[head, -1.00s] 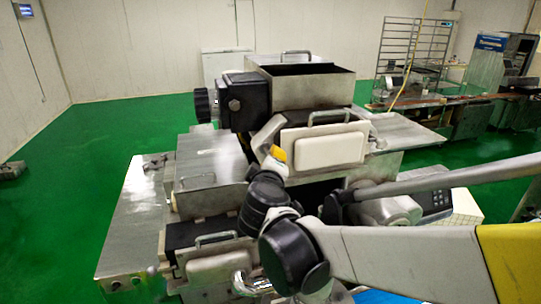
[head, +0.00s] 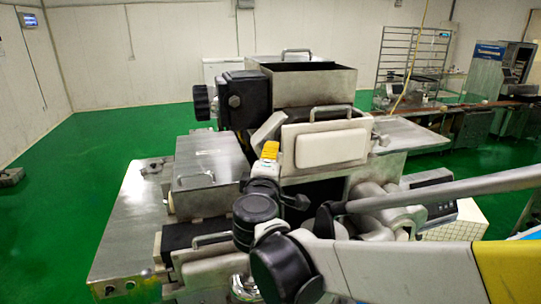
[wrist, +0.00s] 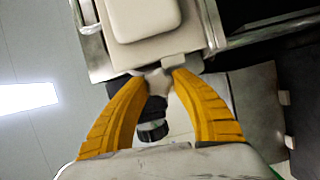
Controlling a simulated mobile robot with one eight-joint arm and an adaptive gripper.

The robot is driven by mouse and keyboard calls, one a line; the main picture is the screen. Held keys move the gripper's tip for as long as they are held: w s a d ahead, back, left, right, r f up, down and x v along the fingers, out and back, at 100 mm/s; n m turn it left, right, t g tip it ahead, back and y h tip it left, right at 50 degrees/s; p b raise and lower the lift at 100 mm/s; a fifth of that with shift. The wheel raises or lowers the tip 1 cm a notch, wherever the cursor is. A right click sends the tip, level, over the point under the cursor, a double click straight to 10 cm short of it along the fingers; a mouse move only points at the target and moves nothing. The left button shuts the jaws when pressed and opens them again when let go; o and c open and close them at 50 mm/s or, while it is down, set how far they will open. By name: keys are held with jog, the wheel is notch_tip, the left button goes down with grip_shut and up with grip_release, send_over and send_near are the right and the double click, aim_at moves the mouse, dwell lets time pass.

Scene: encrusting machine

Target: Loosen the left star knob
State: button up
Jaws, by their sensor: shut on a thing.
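The left star knob (wrist: 157,82) shows in the wrist view as a small pale grey piece between the fingertips, beside the white-faced plate. My gripper (wrist: 161,77) has its two yellow fingers closed on it, one on each side. In the head view my gripper (head: 270,148) stands at the left edge of the white-faced front plate (head: 330,148). There the knob is hidden behind the fingers.
A metal hopper (head: 310,84) stands above the plate, with a black handwheel (head: 201,103) at its left. A low metal cover (head: 208,165) lies to the left. A grey knob (head: 382,141) sits at the plate's right side.

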jog(key=shift+r, duration=0.1)
jog(key=o, duration=1.2)
jog(key=shift+w, duration=0.1)
jog(key=s, duration=0.4)
jog(key=s+a, duration=0.1)
jog(key=s, duration=0.7)
jog(key=shift+a+r, duration=0.15)
